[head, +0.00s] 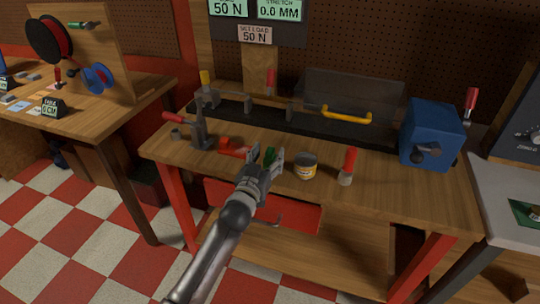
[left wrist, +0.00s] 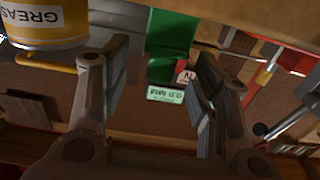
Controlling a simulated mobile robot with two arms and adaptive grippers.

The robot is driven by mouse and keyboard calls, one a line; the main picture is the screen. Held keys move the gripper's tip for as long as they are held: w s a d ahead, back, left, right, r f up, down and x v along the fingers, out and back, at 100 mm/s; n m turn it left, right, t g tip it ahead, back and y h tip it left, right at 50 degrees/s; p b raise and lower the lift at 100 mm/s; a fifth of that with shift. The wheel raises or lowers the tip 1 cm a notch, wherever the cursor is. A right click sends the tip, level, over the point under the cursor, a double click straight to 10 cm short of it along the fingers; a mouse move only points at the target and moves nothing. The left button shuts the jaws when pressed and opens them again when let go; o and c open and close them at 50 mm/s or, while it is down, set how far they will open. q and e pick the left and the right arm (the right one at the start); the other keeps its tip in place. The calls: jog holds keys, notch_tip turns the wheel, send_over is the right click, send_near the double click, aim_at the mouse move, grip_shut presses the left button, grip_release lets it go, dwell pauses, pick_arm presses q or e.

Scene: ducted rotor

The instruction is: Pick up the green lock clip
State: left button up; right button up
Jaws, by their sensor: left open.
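The green lock clip (head: 269,154) is on the wooden workbench (head: 370,182), near its front edge and partly hidden by my left gripper (head: 266,163). In the left wrist view the green clip (left wrist: 170,32) shows as a green block beyond and between the two spread fingers (left wrist: 158,68). My left gripper is open, with a clear gap between its fingers and nothing held. I cannot tell whether either finger touches the clip. My right gripper is not in view.
A grease tin (head: 305,166) stands just right of my left gripper; a red clamp part (head: 233,147) lies to its left. A red-handled tool (head: 347,166) stands farther right. A blue box (head: 431,134) and black rail (head: 300,122) occupy the back.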

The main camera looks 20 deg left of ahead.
pick_arm(q)
jog(key=shift+w+d, duration=0.1)
jog(key=shift+w, duration=1.2)
jog(key=shift+c, duration=0.2)
jog(key=c, duration=1)
jog(key=shift+c, duration=0.2)
